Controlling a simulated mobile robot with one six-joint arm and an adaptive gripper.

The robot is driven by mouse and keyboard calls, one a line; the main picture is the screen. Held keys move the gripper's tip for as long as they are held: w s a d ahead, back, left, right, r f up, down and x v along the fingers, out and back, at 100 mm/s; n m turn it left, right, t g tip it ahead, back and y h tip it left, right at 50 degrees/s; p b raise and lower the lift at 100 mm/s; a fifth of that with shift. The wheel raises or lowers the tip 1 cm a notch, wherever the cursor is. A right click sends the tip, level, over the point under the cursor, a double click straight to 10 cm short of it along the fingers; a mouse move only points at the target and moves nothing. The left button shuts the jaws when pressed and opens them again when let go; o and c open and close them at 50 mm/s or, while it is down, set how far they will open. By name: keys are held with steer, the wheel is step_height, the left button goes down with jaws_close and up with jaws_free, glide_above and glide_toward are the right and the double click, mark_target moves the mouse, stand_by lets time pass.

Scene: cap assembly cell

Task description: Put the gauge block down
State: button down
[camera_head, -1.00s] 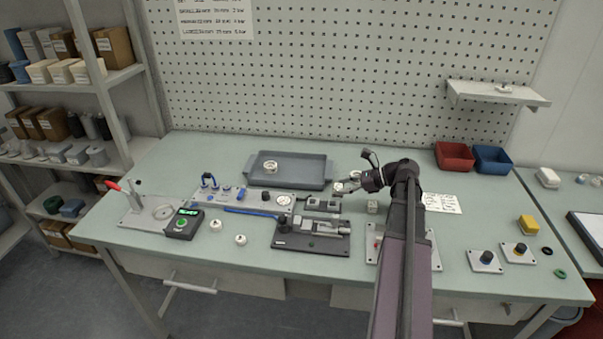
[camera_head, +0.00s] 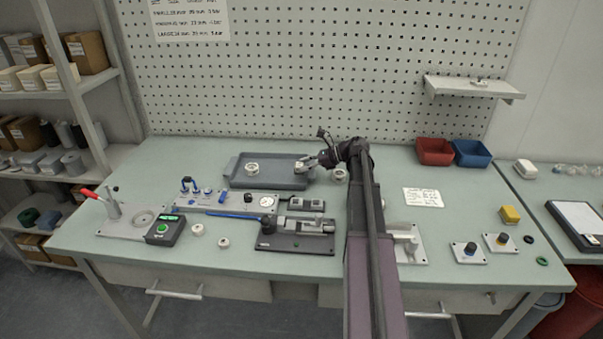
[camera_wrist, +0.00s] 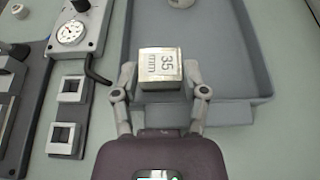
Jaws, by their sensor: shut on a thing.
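The gauge block (camera_wrist: 160,66) is a small metal cube marked "35 mm" on its upper face. It sits between the two fingers of my gripper (camera_wrist: 161,88) in the wrist view. The fingers touch it on both sides, and my gripper is shut on it. In the head view my gripper (camera_head: 311,164) is at the right end of the grey tray (camera_head: 240,181), and the block there is too small to make out clearly. The tray's floor (camera_wrist: 215,45) lies beneath and beyond the block in the wrist view. I cannot tell whether the block touches the tray.
A white ring (camera_head: 252,169) lies in the tray, and another round white part (camera_head: 340,176) stands right of it. A panel with a dial (camera_head: 267,201) and a dark fixture (camera_head: 290,241) are in front. Red (camera_head: 434,152) and blue (camera_head: 471,153) bins stand at the back right.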

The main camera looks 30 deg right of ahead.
stand_by(0.3)
steer(key=shift+w, duration=0.25)
steer(key=shift+w+f+b, duration=0.45)
steer(key=shift+f+b, duration=1.4)
steer(key=shift+f, duration=0.1)
steer(key=shift+c, duration=0.6)
jaws_free()
steer(key=shift+r, duration=0.2)
